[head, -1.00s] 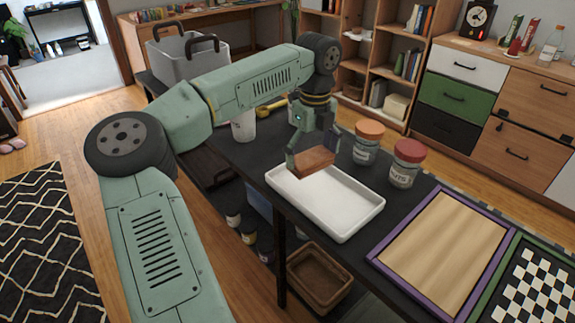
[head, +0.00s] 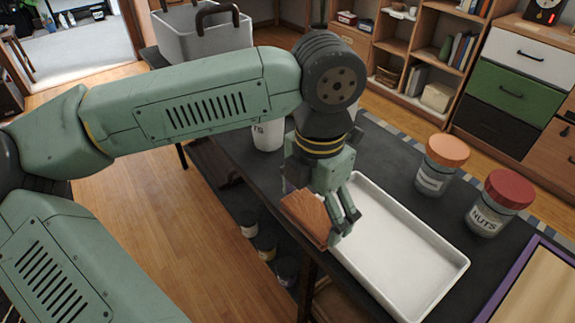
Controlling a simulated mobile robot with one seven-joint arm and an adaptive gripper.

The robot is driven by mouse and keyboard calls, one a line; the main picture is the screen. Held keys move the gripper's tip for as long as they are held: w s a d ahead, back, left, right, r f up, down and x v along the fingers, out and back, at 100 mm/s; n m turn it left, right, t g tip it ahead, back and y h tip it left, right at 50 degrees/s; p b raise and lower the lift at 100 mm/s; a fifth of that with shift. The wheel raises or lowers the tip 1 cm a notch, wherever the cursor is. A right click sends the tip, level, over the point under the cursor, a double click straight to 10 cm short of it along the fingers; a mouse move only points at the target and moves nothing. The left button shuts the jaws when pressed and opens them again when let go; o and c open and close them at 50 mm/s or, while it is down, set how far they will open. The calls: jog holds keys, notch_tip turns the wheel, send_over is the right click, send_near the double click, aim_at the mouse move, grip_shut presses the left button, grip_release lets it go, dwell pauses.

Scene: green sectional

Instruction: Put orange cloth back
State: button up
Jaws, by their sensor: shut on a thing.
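The tray lies on a dark table (head: 390,165). A jar with an orange lid (head: 440,165) and a NUTS jar with a red lid (head: 498,203) stand behind it. A white cup (head: 268,135) and a grey bin (head: 200,35) are further left. A purple-framed board (head: 540,290) is at lower right.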

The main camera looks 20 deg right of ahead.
jog(key=shift+a+f, duration=0.15)
jog(key=shift+w+m, duration=0.3)
jog(key=shift+w, duration=0.05)
jog(key=w+d+p, duration=0.1)
jog(key=w, duration=0.3)
jog(key=w+d+f+p, duration=0.1)
jog(key=w, duration=0.4)
jog(key=w+d+p, duration=0.1)
jog(key=w+d, duration=0.1)
jog(key=w, duration=0.3)
jog(key=shift+f+p, duration=0.15)
jog(key=shift+p, duration=0.25)
jog(key=f, duration=0.2)
jog(key=f+p, duration=0.1)
jog(key=shift+w+d, duration=0.1)
jog(key=shift+w, duration=0.15)
jog(key=shift+f, duration=0.35)
jog(key=shift+f, duration=0.15)
jog(key=o, duration=0.7)
jog(key=shift+o, duration=0.2)
